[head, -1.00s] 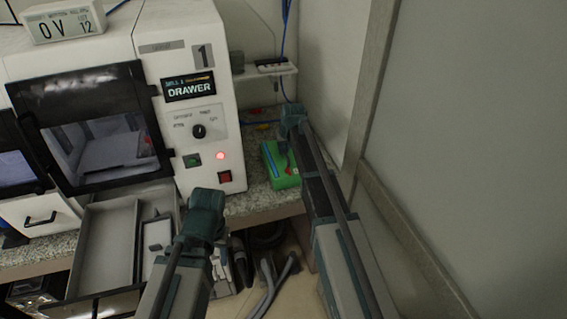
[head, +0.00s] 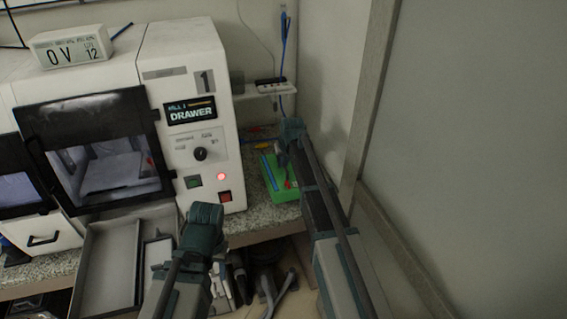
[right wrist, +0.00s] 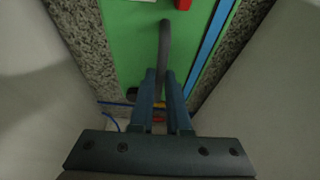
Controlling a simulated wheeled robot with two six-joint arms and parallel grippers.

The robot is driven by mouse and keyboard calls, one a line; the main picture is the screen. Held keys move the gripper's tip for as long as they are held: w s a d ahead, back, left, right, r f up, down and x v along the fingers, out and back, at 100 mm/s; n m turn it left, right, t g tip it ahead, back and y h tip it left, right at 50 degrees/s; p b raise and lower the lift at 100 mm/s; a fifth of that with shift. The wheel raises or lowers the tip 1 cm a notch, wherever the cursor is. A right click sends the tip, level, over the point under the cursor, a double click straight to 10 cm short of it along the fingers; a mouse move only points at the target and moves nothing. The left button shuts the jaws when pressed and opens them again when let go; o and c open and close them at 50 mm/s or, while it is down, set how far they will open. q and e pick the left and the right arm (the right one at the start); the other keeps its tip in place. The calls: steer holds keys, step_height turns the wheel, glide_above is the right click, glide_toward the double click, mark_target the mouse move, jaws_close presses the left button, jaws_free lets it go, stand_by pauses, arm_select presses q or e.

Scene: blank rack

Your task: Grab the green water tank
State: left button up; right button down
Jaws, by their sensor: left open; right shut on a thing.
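The green water tank (head: 271,176) sits on the speckled counter, to the right of the white machine, with a blue strip and a red part on top. In the right wrist view the tank (right wrist: 130,50) fills the upper middle, with a dark curved handle (right wrist: 164,45) rising from it. My right gripper (head: 283,157) is over the tank; in the right wrist view its fingers (right wrist: 164,75) are shut on the handle. My left gripper (head: 206,212) is open and empty in front of the machine, apart from the tank; its fingertips are hard to make out.
The white machine (head: 212,110) labelled "1 DRAWER" stands left of the tank, with an open grey drawer (head: 108,265) below its door. A wall (head: 335,90) bounds the right. A small shelf (head: 262,91) holds a power strip. Hoses (head: 270,285) lie below the counter.

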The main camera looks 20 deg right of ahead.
step_height(320, 180, up, 8)
steer(key=p, duration=0.6)
steer(key=shift+f+p, duration=0.2)
steer(key=shift+p, duration=0.1)
steer(key=shift+r, duration=0.1)
